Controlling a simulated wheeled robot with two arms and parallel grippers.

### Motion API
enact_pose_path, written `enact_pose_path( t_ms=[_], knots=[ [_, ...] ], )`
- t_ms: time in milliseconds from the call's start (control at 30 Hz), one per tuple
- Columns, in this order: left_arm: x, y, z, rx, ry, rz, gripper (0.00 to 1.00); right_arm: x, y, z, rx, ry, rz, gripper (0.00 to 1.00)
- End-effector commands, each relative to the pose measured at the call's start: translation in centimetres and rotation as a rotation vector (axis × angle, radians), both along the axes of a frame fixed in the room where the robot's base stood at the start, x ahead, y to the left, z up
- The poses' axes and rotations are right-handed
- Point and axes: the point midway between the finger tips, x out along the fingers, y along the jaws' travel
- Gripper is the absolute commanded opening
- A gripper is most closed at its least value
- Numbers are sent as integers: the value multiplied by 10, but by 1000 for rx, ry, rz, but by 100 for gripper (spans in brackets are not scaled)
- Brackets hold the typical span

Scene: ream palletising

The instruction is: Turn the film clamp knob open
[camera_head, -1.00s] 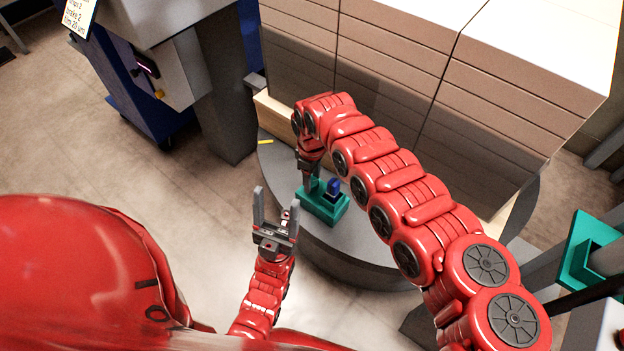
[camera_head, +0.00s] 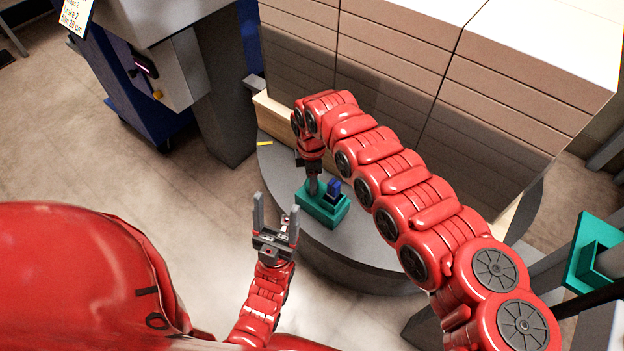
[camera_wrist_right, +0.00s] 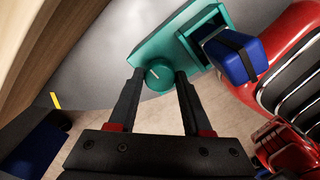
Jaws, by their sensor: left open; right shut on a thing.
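The film clamp is a teal block (camera_head: 321,209) with a blue piece (camera_head: 334,187) on top, at the front edge of the round grey turntable. In the right wrist view its round teal knob (camera_wrist_right: 159,76), with a pale line mark, sits between the fingertips of my right gripper (camera_wrist_right: 158,84). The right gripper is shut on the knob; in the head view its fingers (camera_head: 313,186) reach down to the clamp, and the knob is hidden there. My left gripper (camera_head: 276,215) is open and empty, in front of and left of the clamp.
The stacked load (camera_head: 390,60) stands on the turntable (camera_head: 350,250) behind the clamp. A yellow mark (camera_head: 264,144) lies on the turntable's left edge. A grey and blue machine (camera_head: 165,75) stands at the upper left. Open floor (camera_head: 90,150) lies at left.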

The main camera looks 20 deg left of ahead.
Motion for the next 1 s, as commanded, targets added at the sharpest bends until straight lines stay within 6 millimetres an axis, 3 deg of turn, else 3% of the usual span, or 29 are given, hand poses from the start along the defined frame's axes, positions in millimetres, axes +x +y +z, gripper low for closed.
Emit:
enact_pose_path(
  t_ms=[433,467,600,1000],
  knots=[
    [0,0,0,0,0,0,66,2,1,2,4,-6,10,0],
    [0,0,0,0,0,0,66,2,1,2,4,-6,10,53],
    [0,0,0,0,0,0,66,1,1,1,3,-4,10,78],
    [0,0,2,0,0,0,66,1,0,7,1,-2,9,80]
  ],
)
